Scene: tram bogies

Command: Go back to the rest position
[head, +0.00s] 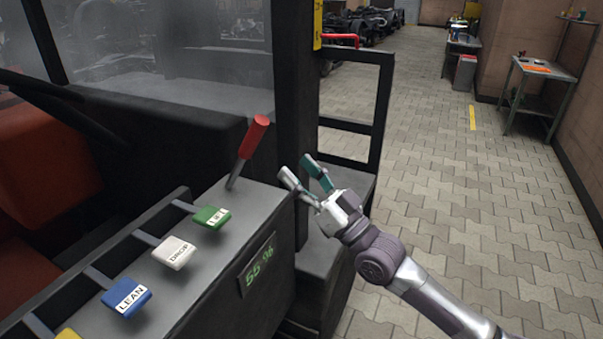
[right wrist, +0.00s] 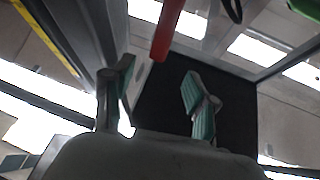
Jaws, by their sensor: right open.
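My right gripper (head: 299,174) is open and empty in the head view, just right of the control console of a vehicle. Its two fingers also show apart in the right wrist view (right wrist: 158,95), with nothing between them. A lever with a red handle (head: 254,137) stands on the console, left of the gripper and apart from it. The red handle also shows in the right wrist view (right wrist: 167,30), beyond the fingers. My left gripper is in neither view.
The console (head: 262,218) carries a green lever (head: 211,217), a white DROP lever (head: 174,253), a blue LEAN lever (head: 127,297) and a partly cut-off yellow one. A black frame (head: 378,110) rises behind my gripper. Paved floor (head: 470,200) lies clear at right, with workbenches (head: 540,68) along the wall.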

